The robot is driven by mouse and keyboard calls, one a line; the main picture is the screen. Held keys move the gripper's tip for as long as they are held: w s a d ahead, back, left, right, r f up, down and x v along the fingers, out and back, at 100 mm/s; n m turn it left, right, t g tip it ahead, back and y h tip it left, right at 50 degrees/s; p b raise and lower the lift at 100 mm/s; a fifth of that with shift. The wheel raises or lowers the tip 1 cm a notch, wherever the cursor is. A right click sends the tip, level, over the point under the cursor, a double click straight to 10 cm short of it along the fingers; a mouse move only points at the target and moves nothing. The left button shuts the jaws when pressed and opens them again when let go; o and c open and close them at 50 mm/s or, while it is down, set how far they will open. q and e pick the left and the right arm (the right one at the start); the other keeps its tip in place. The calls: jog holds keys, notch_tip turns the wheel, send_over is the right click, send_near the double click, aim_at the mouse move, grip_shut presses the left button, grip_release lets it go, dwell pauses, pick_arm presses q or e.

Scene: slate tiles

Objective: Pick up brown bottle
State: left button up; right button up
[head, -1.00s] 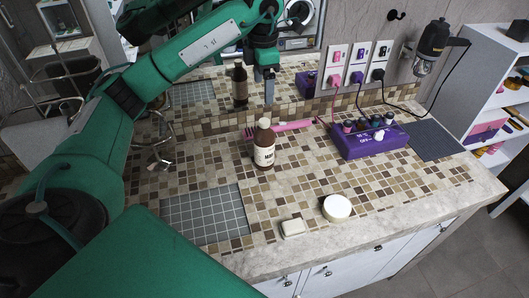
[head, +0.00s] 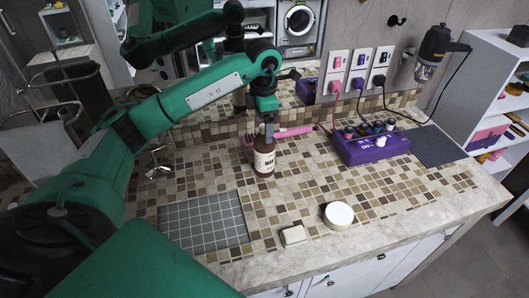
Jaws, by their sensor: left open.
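The brown bottle (head: 264,158) stands upright on the tiled counter, with a cream label on its front. Its top is partly hidden by my left gripper (head: 267,130), which points down at the bottle's neck. The left gripper is open, and its fingers are at or just above the bottle top; I cannot tell whether they touch it. My right gripper does not show.
A pink brush (head: 292,132) lies behind the bottle. A purple box with knobs (head: 370,147) stands to the right. A round white item (head: 339,215) and a soap-like block (head: 293,235) lie in front. A grey grid mat (head: 203,222) lies at left.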

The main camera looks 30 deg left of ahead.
aim_at(265, 150)
pick_arm(q)
jog(key=shift+f+p, duration=0.45)
jog(key=shift+f, duration=0.1)
notch_tip(265, 150, down, 3)
jog(key=shift+d+f+p, duration=0.1)
jog(key=shift+f+p, duration=0.05)
jog(key=shift+p, duration=0.6)
jog(key=shift+f, duration=0.5)
jog(key=c, duration=1.7)
jog(key=shift+r, duration=0.1)
grip_shut()
